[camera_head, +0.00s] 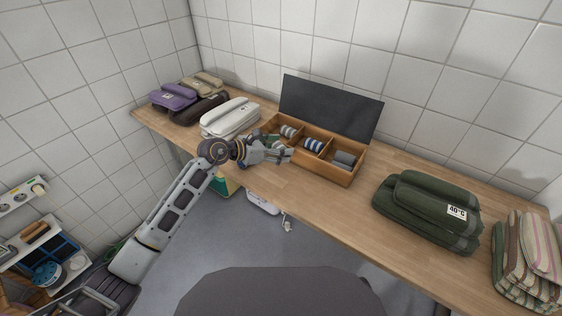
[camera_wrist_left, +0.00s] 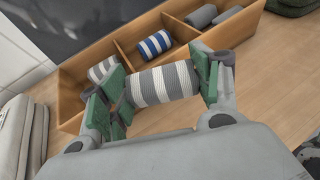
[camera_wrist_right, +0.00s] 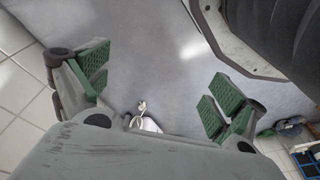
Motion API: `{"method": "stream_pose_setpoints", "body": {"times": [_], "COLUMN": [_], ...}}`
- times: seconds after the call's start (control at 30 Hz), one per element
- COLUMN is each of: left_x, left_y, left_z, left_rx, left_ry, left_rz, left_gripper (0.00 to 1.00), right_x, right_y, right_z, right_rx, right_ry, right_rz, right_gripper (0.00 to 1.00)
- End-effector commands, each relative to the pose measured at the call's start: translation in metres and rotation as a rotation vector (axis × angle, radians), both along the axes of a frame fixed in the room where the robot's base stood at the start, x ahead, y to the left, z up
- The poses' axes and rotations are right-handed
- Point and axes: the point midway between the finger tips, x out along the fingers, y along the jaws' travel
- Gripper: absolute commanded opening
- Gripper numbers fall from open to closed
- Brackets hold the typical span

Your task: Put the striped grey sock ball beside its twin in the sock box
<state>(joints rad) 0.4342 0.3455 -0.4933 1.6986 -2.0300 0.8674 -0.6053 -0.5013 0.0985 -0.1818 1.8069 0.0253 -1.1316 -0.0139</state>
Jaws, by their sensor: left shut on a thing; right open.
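My left gripper (camera_head: 280,152) is shut on a striped grey and white sock ball (camera_wrist_left: 163,84), its green pads at both ends of the roll. It holds the ball at the front edge of the wooden sock box (camera_head: 352,179); in the head view the gripper mostly hides the ball. The box's left compartment holds the striped grey twin (camera_head: 288,131), partly hidden behind the gripper in the left wrist view (camera_wrist_left: 101,70). The middle compartment holds a blue-striped sock ball (camera_wrist_left: 154,44), the right one plain grey sock balls (camera_wrist_left: 202,16). My right gripper (camera_wrist_right: 155,85) is open and empty above the floor.
The box's dark lid (camera_head: 330,105) stands open behind it. White folded cloth (camera_head: 229,117) lies left of the box, with purple (camera_head: 172,97) and brown piles beyond. A green pile (camera_head: 425,215) and striped cloths (camera_head: 527,262) lie right. The wooden counter (camera_head: 300,199) is clear in front.

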Motion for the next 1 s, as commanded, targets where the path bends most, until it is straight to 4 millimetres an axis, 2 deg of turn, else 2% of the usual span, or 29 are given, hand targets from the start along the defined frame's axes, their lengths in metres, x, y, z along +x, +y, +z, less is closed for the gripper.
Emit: {"method": "stream_pose_setpoints", "body": {"times": [0.03,0.2,0.63,0.83,1.0], "left_x": [-0.001,0.000,0.000,0.000,0.000], "left_y": [-0.001,0.000,0.000,0.000,-0.001], "left_z": [-0.009,-0.023,-0.026,-0.042,-0.058], "left_rx": [-0.002,-0.003,-0.001,-0.003,-0.002], "left_ry": [0.003,0.001,-0.001,0.001,0.001], "left_rz": [0.001,0.001,0.000,0.001,0.001], "left_gripper": [0.40,0.40,0.40,0.40,0.40], "right_x": [0.000,0.000,0.000,-0.002,0.001], "right_y": [0.001,0.003,0.004,0.004,0.006], "right_z": [0.003,0.013,0.016,0.018,0.036], "right_rx": [0.002,0.005,0.005,0.004,0.009], "right_ry": [0.001,0.008,0.010,0.019,0.019], "right_rz": [0.000,0.002,0.003,0.006,0.009], "right_gripper": [0.95,0.95,0.95,0.95,0.95]}}
